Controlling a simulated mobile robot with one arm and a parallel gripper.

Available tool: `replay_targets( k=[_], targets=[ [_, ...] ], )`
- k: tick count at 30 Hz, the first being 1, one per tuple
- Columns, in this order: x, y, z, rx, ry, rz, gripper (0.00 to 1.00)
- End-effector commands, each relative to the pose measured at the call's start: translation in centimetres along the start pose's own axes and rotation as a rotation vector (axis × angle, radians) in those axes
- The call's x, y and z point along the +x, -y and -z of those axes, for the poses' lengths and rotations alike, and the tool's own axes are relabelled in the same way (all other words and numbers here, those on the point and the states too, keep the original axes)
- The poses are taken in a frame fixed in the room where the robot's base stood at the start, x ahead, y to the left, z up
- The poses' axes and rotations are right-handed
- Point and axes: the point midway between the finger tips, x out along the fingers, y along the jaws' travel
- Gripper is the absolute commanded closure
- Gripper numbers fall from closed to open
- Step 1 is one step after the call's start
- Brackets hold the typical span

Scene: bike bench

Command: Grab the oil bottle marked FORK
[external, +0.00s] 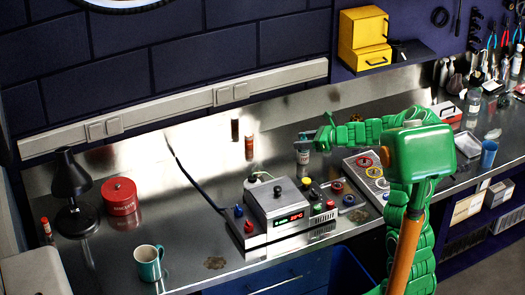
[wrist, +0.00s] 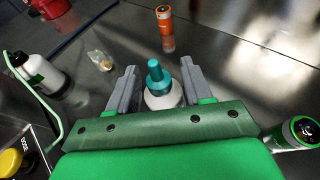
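A bottle with a teal cap (wrist: 157,76) and a pale body stands between the two grey fingers of my gripper (wrist: 160,88) in the wrist view. The fingers are apart, one on each side of it, with a small gap visible on the left. The bottle's label is hidden in the wrist view. In the external view my gripper (external: 307,136) is low over the bench, over a small bottle (external: 302,157) whose marking is too small to read. An orange bottle (wrist: 163,16) stands beyond, and a green-labelled bottle (wrist: 296,132) stands to the right; no FORK mark is readable.
A grey control box (external: 278,205) with knobs stands in front on the steel bench (external: 205,215). A white bottle (wrist: 38,72) with a green hose is at left in the wrist view. A red tin (external: 120,196), black lamp (external: 70,180) and teal mug (external: 147,264) stand farther left.

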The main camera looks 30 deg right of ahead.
Motion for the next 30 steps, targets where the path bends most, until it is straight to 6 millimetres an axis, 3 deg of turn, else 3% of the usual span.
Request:
replay_targets(
  k=[1, 9, 19, 20, 30],
  targets=[
    [0.0, 0.0, 0.0, 0.000, 0.000, 0.000, 0.58],
    [0.0, 0.0, 0.1, 0.001, -0.001, 0.000, 0.96],
    [-0.1, 0.0, -0.1, 0.001, -0.002, 0.000, 0.96],
    [-0.1, 0.0, -0.2, 0.001, -0.002, 0.000, 1.00],
    [-2.3, -0.7, -3.9, -0.002, 0.002, 0.001, 1.00]
  ],
)
